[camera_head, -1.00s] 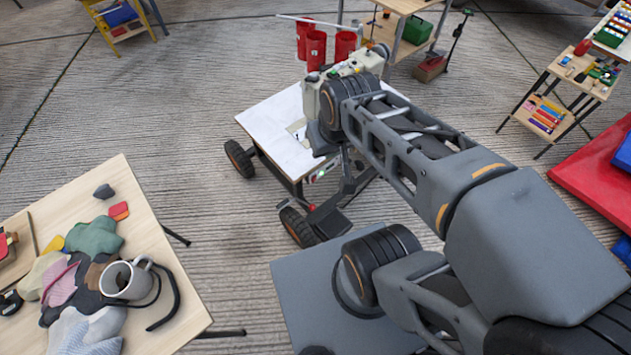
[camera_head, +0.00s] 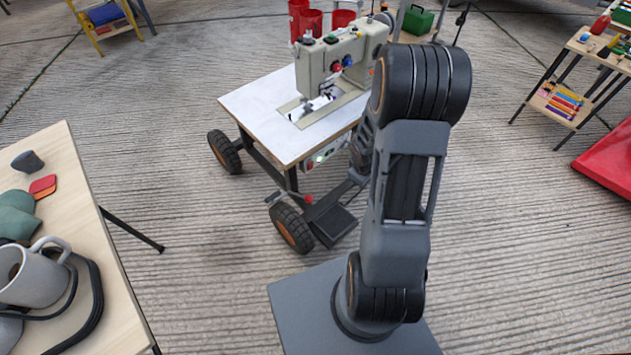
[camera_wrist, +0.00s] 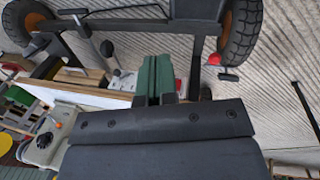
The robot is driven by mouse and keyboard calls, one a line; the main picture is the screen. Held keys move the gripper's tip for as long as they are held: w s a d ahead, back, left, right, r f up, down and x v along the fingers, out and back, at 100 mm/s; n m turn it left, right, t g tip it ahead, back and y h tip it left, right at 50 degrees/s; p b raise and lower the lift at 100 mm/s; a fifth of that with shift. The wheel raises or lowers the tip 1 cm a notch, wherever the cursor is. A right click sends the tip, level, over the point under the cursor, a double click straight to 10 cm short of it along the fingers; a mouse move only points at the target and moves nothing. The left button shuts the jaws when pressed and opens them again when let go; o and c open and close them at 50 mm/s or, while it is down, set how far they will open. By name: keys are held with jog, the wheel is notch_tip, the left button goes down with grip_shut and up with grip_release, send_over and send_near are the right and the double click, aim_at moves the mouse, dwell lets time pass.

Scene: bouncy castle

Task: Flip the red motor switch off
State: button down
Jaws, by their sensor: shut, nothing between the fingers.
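The sewing machine (camera_head: 340,65) stands on a white-topped wheeled table (camera_head: 262,105) in the head view. Under the table's near edge is a small box with a green light, and the red switch (camera_head: 308,166) sits at its left end. In the wrist view, which looks upside down, the box (camera_wrist: 122,80) shows left of my gripper (camera_wrist: 155,62). A red part (camera_wrist: 178,85), apparently the switch, shows just right of the fingers and is partly hidden by them. The green fingers are shut and empty. Contact cannot be told. My arm hides the gripper in the head view.
A red-knobbed lever (camera_head: 308,198) hangs below the table edge; its knob (camera_wrist: 214,59) also shows in the wrist view. Table wheels (camera_head: 291,227) and a pedal (camera_head: 333,225) are below. A wooden table (camera_head: 85,190) with a mug (camera_head: 35,275) stands left.

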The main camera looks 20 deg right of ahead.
notch_tip(320, 180, down, 12)
jog(key=w+d+f+n+t+b, duration=0.1)
jog(key=w+n+t+b, duration=0.15)
jog(key=n+b, duration=0.2)
jog(key=w+a+r+n+t+y, duration=0.2)
jog(key=w+a+n+t+y, duration=0.3)
jog(key=w+n, duration=0.3)
jog(key=n, duration=0.4)
jog(key=shift+w+p, duration=0.15)
jog(key=shift+p, duration=0.15)
jog(key=shift+t, duration=0.25)
jog(key=shift+f, duration=0.1)
jog(key=b, duration=0.5)
send_near(311, 168)
jog(key=w+f, duration=0.3)
jog(key=f, duration=0.1)
jog(key=shift+w+a+r, duration=0.1)
jog(key=shift+w+a, duration=0.55)
jog(key=shift+w, duration=0.05)
